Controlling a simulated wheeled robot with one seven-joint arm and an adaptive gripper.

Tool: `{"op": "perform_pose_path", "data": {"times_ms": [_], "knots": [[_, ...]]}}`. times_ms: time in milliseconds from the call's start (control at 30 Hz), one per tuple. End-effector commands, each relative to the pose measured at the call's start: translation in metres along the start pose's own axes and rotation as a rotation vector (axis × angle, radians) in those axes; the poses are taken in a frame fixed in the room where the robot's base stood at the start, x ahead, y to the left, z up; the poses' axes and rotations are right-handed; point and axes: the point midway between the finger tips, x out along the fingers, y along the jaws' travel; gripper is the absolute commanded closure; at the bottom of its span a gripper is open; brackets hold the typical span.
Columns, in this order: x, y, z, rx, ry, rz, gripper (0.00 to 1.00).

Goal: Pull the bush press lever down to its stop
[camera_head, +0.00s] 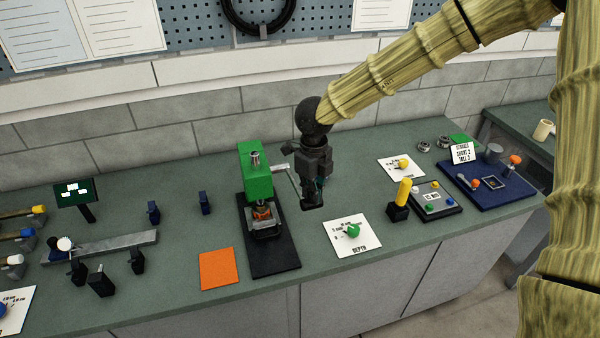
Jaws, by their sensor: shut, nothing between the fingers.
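The bush press (256,172) is a green upright machine on a black base plate (274,262), left of the middle of the bench. A light grey lever arm (279,168) sticks out from its right side, and a thin rod (293,184) slopes down from there toward my gripper. My gripper (312,204) points down just right of the press, with its fingers shut and low over the bench. It overlaps the end of the lever in this view, and I cannot tell whether they touch. A small orange-brown part sits in the press under the green head.
An orange square (217,269) lies left of the press base. A depth card (352,236) with a green knob and a black block with a yellow handle (402,194) stand to the right. A blue tray (487,184) is farther right. Clamps and a grey rail (113,243) are at left.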

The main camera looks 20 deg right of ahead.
Motion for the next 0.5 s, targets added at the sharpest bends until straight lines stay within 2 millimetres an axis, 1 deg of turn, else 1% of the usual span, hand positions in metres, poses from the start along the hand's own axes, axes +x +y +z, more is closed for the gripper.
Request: {"op": "perform_pose_path", "data": {"times_ms": [67, 167, 400, 500], "knots": [[0.001, 0.000, 0.000, 0.000, 0.000, 0.000, 1.00], [-0.003, 0.000, 0.001, 0.000, -0.001, 0.000, 1.00], [-0.023, -0.002, 0.003, 0.002, -0.001, 0.001, 1.00], [-0.027, -0.002, 0.004, 0.001, -0.001, 0.001, 1.00]]}}
